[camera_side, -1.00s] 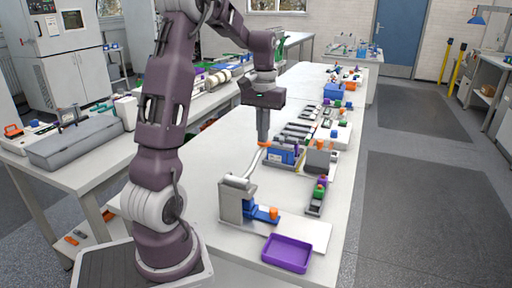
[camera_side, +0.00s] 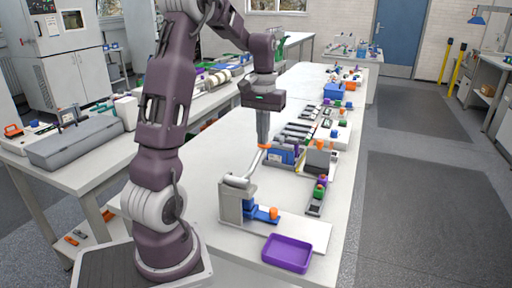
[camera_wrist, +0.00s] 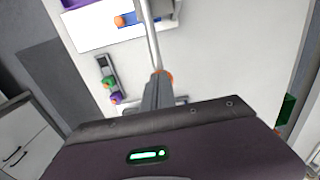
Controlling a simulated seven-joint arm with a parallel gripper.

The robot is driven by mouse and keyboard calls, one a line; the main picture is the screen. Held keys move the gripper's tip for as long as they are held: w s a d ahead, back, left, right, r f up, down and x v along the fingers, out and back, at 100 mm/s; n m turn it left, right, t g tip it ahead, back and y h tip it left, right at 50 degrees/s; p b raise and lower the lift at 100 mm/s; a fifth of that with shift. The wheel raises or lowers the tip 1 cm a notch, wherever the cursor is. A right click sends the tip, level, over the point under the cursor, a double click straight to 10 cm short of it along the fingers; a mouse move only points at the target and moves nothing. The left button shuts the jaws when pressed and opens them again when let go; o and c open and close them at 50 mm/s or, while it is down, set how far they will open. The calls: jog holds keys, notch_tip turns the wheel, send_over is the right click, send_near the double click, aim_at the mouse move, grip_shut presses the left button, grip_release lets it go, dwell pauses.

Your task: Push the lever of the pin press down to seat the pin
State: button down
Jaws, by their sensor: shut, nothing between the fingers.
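The pin press (camera_side: 233,206) stands on the near part of the white bench, with a grey upright body and a blue part (camera_side: 250,208) at its front. Its silvery lever (camera_side: 254,166) reaches back from the top to an orange knob (camera_side: 265,147), sloping only slightly. My gripper (camera_side: 263,143) points down, fingers together, directly at the knob; contact looks likely but the exact touch is hidden. In the wrist view the lever (camera_wrist: 151,40) runs to the orange knob (camera_wrist: 165,75), partly covered by my fingers (camera_wrist: 157,95). The pin cannot be made out.
A purple tray (camera_side: 287,253) lies at the bench's near edge, by a white plate (camera_side: 305,232) bearing an orange-topped piece (camera_side: 273,213). A narrow holder with coloured pieces (camera_side: 318,195) is to the right. A blue box (camera_side: 281,155) and grey block stand close right of my gripper.

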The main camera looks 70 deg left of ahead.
notch_tip(320, 180, up, 9)
jog(key=shift+f, duration=0.15)
dwell(0.4)
jog(key=s+d+r+m+t, duration=0.1)
jog(key=s+d+r+m, duration=0.1)
jog(key=d, duration=0.5)
jog(key=s+d+r+m+t, duration=0.1)
jog(key=d+m, duration=0.1)
jog(key=d, duration=0.6)
jog(key=s+d+f+m+t, duration=0.3)
jog(key=s+d+f+m, duration=0.2)
jog(key=s+d, duration=0.7)
jog(key=shift+t, duration=0.3)
